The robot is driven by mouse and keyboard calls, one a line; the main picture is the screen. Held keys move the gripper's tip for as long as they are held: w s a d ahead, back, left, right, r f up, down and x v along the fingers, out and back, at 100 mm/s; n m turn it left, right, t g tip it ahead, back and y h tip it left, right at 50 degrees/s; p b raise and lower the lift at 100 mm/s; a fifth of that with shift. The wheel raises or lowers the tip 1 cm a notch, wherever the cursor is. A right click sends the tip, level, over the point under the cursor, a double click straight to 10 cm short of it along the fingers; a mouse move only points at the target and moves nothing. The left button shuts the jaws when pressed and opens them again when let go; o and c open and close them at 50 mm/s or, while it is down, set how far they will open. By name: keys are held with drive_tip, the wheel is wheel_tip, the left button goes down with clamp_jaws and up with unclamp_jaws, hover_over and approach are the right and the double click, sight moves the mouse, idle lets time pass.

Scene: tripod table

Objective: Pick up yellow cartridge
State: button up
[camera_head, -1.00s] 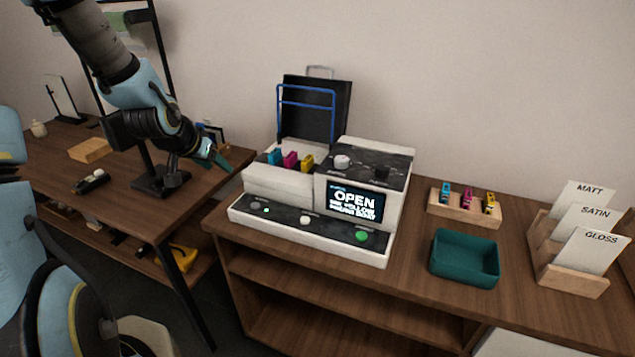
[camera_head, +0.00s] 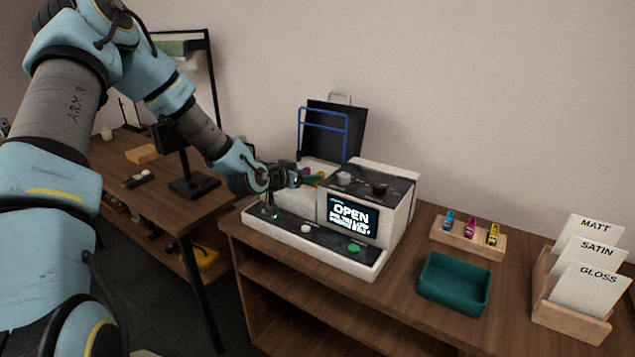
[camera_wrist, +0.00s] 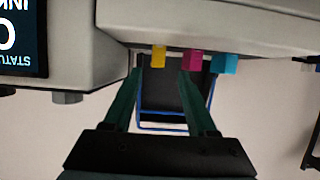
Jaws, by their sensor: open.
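A yellow cartridge (camera_wrist: 158,57) stands in the printer (camera_head: 400,215), in a row with a magenta cartridge (camera_wrist: 193,60) and a cyan cartridge (camera_wrist: 225,64). In the head view my arm and gripper hide most of this row. My gripper (camera_head: 313,179) is at the left part of the printer, beside the cartridges. In the wrist view, which is upside down, my gripper's dark green fingers (camera_wrist: 157,72) are apart and empty. The yellow cartridge appears between their tips; I cannot tell how deep. A second yellow cartridge (camera_head: 493,235) sits in a wooden rack (camera_head: 467,241).
The printer screen (camera_head: 352,216) reads OPEN. A teal tray (camera_head: 455,284) stands right of the printer. A wooden card holder (camera_head: 570,315) with MATT, SATIN and GLOSS cards is at far right. A black panel with a blue frame (camera_head: 324,133) rises behind the printer.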

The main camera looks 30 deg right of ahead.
sight(318, 183)
drive_tip(key=p+x, duration=0.2)
drive_tip(key=x, duration=0.3)
drive_tip(key=shift+s+d+p, duration=0.15)
drive_tip(key=shift+p, duration=0.25)
drive_tip(key=shift+d+f, duration=0.2)
drive_tip(key=shift+d, duration=0.05)
clamp_jaws()
